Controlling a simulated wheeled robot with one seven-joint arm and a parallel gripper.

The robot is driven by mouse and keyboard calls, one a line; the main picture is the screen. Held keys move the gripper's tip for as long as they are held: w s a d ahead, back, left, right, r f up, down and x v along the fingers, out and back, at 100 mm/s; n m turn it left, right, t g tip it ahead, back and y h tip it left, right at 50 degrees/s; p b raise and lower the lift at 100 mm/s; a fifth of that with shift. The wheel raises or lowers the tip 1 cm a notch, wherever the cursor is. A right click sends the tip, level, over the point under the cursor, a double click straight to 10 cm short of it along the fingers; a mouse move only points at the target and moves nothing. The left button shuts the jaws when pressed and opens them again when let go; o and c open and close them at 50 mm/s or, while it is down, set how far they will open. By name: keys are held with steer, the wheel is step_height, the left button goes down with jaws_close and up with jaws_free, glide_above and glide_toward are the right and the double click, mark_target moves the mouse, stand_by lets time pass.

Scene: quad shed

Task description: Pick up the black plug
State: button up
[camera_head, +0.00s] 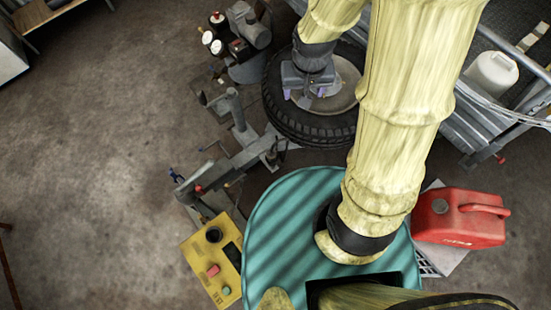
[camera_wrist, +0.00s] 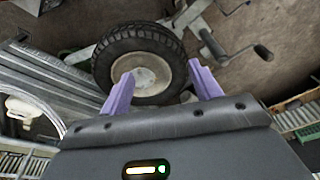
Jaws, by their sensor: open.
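I cannot make out a black plug for certain. A round black piece (camera_head: 214,234) sits on the yellow box (camera_head: 208,262) at the lower left of the teal round top in the head view; I cannot tell if it is the plug. My gripper (camera_head: 305,93) is over the black tyre and its pale hub, away from the yellow box. In the wrist view, my gripper (camera_wrist: 162,88) has its purple fingers apart with nothing between them, and the wheel (camera_wrist: 140,62) lies beyond them. The yellow box is not in the wrist view.
The teal round top (camera_head: 285,215) has my arm above it. A red can (camera_head: 460,217) stands at right, and a white jug (camera_head: 491,73) sits at upper right. A grey metal stand (camera_head: 238,150) is left of the tyre (camera_head: 290,118). The concrete floor at left is clear.

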steer(key=w+a+f+m+g+b, duration=0.1)
steer(key=a+f+b, duration=0.2)
steer(key=f, duration=0.4)
steer(key=w+a+f+m+b, duration=0.1)
steer(key=w+a+f+b, duration=0.15)
steer(key=f, duration=0.55)
steer(key=g+b, duration=0.1)
steer(key=b, duration=0.3)
glide_above(271, 152)
step_height(271, 152, down, 12)
steer(key=shift+s+r, duration=0.1)
steer(key=shift+s, duration=0.05)
step_height(271, 152, down, 11)
steer(key=shift+f+b, duration=0.15)
steer(key=shift+b, duration=0.75)
steer(key=shift+f, duration=0.4)
steer(key=shift+f+b, duration=0.3)
steer(key=shift+f, duration=2.35)
